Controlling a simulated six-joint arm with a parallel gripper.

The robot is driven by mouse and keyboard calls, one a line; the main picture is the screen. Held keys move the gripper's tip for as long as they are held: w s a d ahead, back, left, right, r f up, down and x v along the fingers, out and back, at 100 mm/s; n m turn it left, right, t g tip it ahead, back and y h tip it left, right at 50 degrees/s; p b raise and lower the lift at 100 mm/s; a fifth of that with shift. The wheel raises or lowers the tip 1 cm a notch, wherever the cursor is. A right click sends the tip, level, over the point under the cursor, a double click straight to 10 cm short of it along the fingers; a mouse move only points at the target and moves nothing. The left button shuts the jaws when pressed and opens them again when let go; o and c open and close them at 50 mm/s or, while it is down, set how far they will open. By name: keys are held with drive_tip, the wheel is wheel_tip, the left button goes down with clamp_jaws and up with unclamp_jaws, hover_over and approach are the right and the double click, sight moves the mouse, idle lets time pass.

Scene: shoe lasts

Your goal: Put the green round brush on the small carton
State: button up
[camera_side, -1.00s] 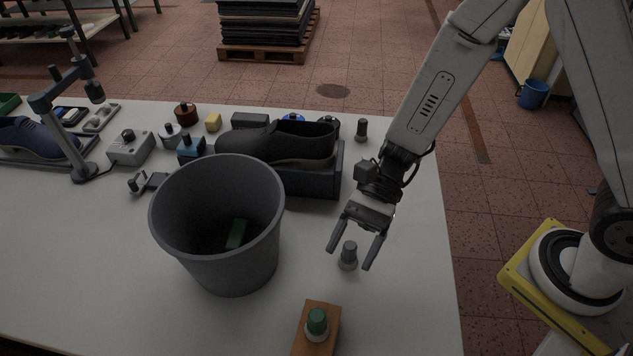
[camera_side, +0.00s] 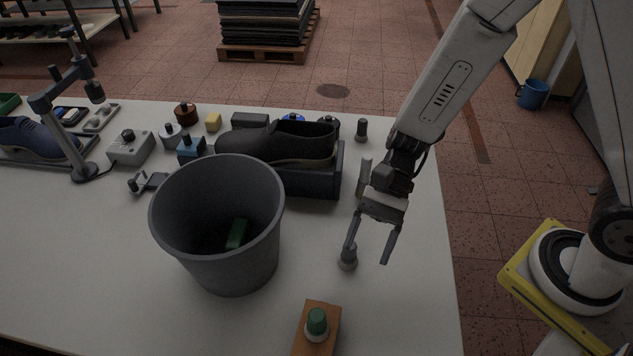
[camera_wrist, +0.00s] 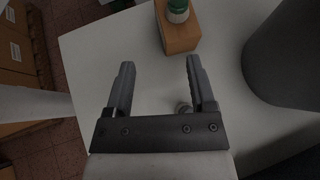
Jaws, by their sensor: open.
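The green round brush (camera_side: 317,321), with a green top and pale lower band, stands upright on the small carton (camera_side: 301,344), an orange-brown block at the table's front edge. In the wrist view the brush (camera_wrist: 177,9) and carton (camera_wrist: 178,40) show at the top, beyond the fingertips. My gripper (camera_side: 367,256) is open and empty, apart from both, behind and to the right of the carton. A small grey round piece (camera_side: 347,262) stands on the table by its left finger, partly covered by it; I cannot tell if they touch.
A tall grey bin (camera_side: 232,262) with a green block (camera_side: 236,234) inside stands left of my gripper. A dark shoe (camera_side: 285,146) lies on a dark box (camera_side: 318,181) behind. Another grey piece (camera_side: 361,130) stands at the back. The table's right side is mostly clear.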

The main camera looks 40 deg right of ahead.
drive_tip(key=w+d+r+n+t+h, duration=0.1)
drive_tip(key=d+n+t+h, duration=0.3)
drive_tip(key=d, duration=0.5)
drive_tip(key=w+d+r+n+t+h, duration=0.1)
drive_tip(key=w+d+n+t+h, duration=0.2)
drive_tip(key=d+n+h, duration=0.3)
drive_tip(key=d+n+t, duration=0.1)
drive_tip(key=d, duration=0.3)
drive_tip(key=shift+w+d+r+n+h, duration=0.2)
drive_tip(key=shift+d+r+n+h, duration=0.1)
drive_tip(key=shift+r+n, duration=0.1)
